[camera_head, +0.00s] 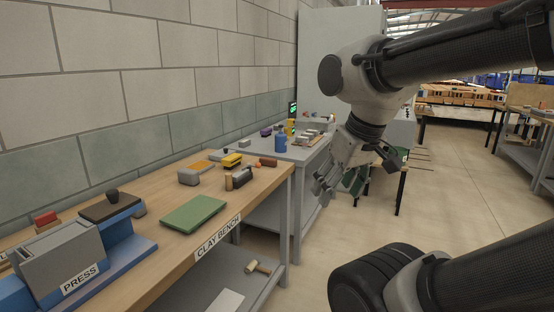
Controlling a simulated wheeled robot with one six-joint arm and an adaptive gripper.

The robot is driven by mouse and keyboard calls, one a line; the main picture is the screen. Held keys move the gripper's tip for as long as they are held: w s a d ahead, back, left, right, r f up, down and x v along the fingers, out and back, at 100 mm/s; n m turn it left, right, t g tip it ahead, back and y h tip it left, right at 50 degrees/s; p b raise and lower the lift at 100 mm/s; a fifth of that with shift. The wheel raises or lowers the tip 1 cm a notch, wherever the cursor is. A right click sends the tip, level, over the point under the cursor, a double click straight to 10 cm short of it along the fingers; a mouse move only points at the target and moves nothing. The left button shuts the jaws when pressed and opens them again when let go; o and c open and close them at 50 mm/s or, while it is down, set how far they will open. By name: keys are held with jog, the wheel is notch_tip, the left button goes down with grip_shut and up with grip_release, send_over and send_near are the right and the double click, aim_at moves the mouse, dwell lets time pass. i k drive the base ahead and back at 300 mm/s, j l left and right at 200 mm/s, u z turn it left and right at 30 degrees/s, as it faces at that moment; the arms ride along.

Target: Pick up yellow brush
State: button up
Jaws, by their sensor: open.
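A yellow block-shaped object (232,159), which looks like the yellow brush, lies on the wooden clay bench (150,250) toward its far end. It has a dark lower part, though its details are too small to tell. My gripper (338,188) hangs in the air to the right of the bench, pointing down. It is open and empty, and well apart from the yellow brush.
A blue and grey press (60,270) stands at the near left. A green mat (193,214), a grey block (188,177) and a dark cylinder (240,178) lie around the brush. A blue bottle (281,141) stands on the grey table behind. A wall bounds the left.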

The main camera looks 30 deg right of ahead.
aim_at(230, 162)
jog(key=z, duration=0.25)
jog(key=u, duration=0.5)
jog(key=i+l+u, duration=0.35)
jog(key=l+u, duration=0.15)
jog(key=l, duration=0.2)
jog(key=i+l+u, duration=0.1)
jog(key=l+u, duration=0.2)
jog(key=i+l, duration=0.1)
jog(key=l, duration=0.4)
jog(key=i+l+u, duration=0.1)
jog(key=l, duration=0.45)
jog(key=i+l, duration=0.1)
jog(key=l, duration=0.4)
jog(key=i+l, duration=0.1)
jog(key=l, duration=0.45)
jog(key=i+l+u, duration=0.1)
jog(key=l, duration=0.45)
